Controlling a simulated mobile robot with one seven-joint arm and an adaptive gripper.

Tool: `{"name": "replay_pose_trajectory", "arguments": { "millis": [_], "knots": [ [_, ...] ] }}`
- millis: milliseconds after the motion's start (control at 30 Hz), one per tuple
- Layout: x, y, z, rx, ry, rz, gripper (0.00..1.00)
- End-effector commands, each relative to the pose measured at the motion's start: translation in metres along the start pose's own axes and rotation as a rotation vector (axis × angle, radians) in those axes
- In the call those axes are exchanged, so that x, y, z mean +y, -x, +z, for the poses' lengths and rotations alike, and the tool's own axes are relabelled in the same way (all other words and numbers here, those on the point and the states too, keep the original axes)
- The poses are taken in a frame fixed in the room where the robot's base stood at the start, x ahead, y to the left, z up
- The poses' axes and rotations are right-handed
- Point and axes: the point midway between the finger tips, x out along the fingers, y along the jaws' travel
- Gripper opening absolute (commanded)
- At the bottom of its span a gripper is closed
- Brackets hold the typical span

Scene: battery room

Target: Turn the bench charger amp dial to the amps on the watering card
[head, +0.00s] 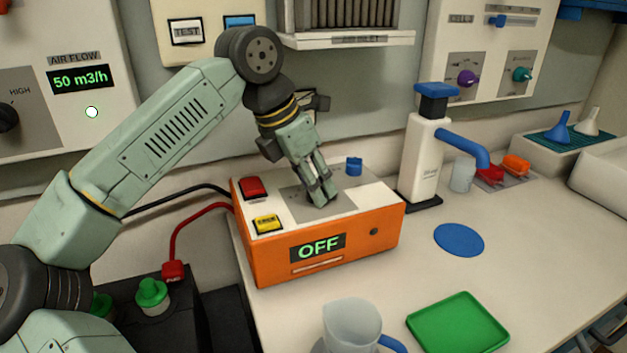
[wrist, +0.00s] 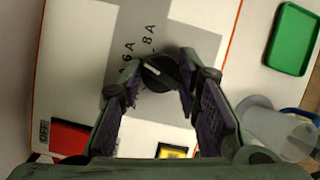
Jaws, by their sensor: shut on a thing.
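The bench charger (head: 380,228) is an orange box with a white top, and its display (head: 318,247) reads OFF. In the wrist view the black amp dial (wrist: 162,75) sits on a grey panel (wrist: 185,25) with printed marks 6A and 8A near it. A short white line shows on the dial; which mark it points at I cannot tell. My gripper (head: 322,196) reaches down onto the charger top. In the wrist view my gripper (wrist: 160,74) has its two fingers on either side of the dial, shut on it. I cannot make out a watering card.
The charger top also has a red button (head: 253,188), a yellow button (head: 267,223) and a blue knob (head: 354,167). A white dispenser (head: 423,160) with a blue spout stands right of it. A jug (head: 351,325) and green tray (head: 457,322) are in front.

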Motion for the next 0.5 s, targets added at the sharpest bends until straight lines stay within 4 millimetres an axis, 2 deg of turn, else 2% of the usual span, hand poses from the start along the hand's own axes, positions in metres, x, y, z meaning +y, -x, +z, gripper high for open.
{"name": "replay_pose_trajectory", "arguments": {
  "millis": [500],
  "knots": [
    [0.0019, 0.0012, 0.003, 0.029, -0.432, -0.182, 0.03]
  ]
}}
